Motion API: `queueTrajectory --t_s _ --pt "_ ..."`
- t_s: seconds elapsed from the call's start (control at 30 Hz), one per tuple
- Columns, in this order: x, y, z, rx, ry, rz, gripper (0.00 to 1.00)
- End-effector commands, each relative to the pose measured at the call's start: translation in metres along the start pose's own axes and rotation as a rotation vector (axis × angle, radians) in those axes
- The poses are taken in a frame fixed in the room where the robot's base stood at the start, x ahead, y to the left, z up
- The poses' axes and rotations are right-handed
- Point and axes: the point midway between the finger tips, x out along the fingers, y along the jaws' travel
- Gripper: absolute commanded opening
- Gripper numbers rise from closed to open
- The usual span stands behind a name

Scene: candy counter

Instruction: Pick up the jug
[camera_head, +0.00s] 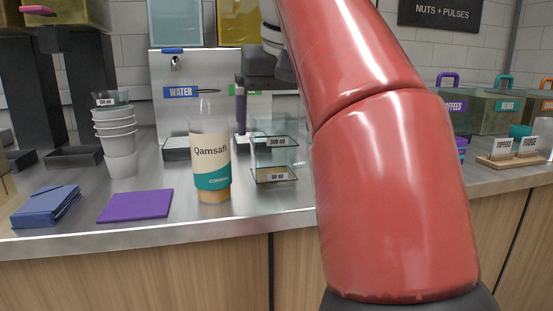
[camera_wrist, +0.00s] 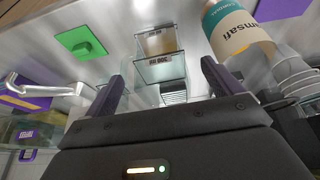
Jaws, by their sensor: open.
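A tall clear vessel (camera_head: 211,165) with a cream "Qamsafi" label and a teal band stands upright on the counter; amber contents show at its bottom. It looks most like the jug, though I cannot be sure. It also shows at the upper right in the wrist view (camera_wrist: 236,30). My gripper (camera_wrist: 160,75) is open, with its two dark fingers apart and nothing seen held between them. Clear square containers with volume labels (camera_head: 274,160) stand just right of the vessel. In the wrist view these containers (camera_wrist: 160,68) appear beyond and between the fingers.
A stack of pale cups (camera_head: 120,145), a purple mat (camera_head: 135,205) and blue folded cloth-like items (camera_head: 45,206) lie to the left. A water dispenser (camera_head: 180,105) stands behind. Boxes (camera_head: 488,112) and a sign stand (camera_head: 513,160) are at right. My red arm hides part of the counter.

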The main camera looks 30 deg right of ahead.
Motion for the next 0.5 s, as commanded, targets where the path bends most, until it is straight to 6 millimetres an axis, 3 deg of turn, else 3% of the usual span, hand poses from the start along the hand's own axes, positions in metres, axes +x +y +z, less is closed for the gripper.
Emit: queueTrajectory --t_s 0.23,0.5 --pt "0.04 0.001 0.0 -0.001 -0.002 0.0 0.91" --pt "0.044 0.001 -0.002 -0.001 0.001 0.0 0.91"
